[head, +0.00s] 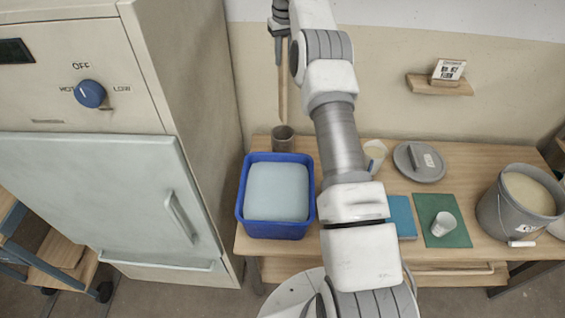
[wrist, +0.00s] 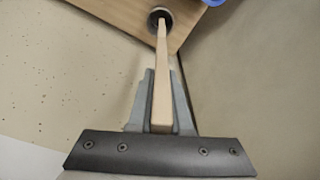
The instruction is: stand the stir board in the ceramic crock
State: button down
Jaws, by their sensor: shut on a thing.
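The stir board (head: 283,95) is a long, thin, pale wooden strip. It hangs nearly upright from my gripper (head: 279,38), which is shut on its upper part. In the wrist view the two grey fingers of my gripper (wrist: 160,78) lie on either side of the stir board (wrist: 163,85). The ceramic crock (head: 283,142) is a small dark grey-brown cup at the back left of the table. The board's lower end points at the crock's mouth and seems just above it. In the wrist view that end overlaps the crock (wrist: 154,16), so its exact height is unclear.
A blue tub (head: 245,210) stands directly in front of the crock. A grey cabinet (head: 205,90) rises to the left, with the wall behind. A grey lid (head: 419,162), a white cup (head: 443,224) on a green mat (head: 455,238) and a large bucket (head: 495,215) are further right.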

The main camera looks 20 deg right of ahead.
aim_at(282, 107)
notch_tip(282, 107, down, 19)
jog(key=shift+r+b, duration=0.1)
jog(key=shift+b, duration=0.65)
jog(key=shift+f, duration=0.25)
jog(key=c, duration=0.8)
grip_release()
jog(key=shift+c, duration=0.2)
jog(key=shift+r, duration=0.1)
